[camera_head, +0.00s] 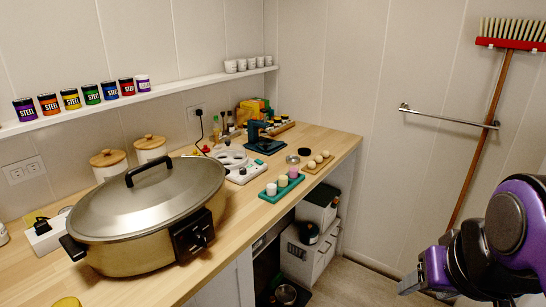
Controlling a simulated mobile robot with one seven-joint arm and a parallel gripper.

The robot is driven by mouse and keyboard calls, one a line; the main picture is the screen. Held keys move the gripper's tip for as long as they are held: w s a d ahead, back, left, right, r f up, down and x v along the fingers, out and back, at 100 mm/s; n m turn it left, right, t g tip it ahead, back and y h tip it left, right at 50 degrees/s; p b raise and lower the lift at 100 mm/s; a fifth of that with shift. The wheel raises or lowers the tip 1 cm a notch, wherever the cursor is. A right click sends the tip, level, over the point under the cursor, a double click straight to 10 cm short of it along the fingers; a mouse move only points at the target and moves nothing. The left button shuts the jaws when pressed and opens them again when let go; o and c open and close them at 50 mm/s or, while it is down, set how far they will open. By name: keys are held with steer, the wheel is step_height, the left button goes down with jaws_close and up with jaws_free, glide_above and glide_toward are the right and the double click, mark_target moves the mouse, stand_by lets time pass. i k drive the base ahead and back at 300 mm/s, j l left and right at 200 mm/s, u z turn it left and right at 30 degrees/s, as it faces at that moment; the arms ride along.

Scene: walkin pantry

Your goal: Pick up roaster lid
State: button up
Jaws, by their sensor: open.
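The roaster lid (144,198) is a broad oval silver dome with a black arched handle (149,171) on top. It sits on the tan roaster (130,254), which has a black control box and a black side handle. The roaster stands on the wooden counter at the left. My gripper (408,284) is at the lower right, over the floor and well apart from the lid. Its fingers are small and partly hidden by my purple and black arm.
Wooden-lidded white canisters (150,150) stand behind the roaster. A white appliance (240,166), a teal tray with small cups (282,187) and an egg holder (318,163) are farther along the counter. A shelf with several cans (91,94) runs above. A broom (489,110) leans at the right wall.

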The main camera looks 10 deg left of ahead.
mark_target(149, 193)
steer(key=i+u, duration=0.15)
steer(key=u, duration=0.25)
steer(key=i+u, duration=0.15)
steer(key=u, duration=0.25)
steer(key=i+l+u, duration=0.15)
steer(key=u, duration=0.25)
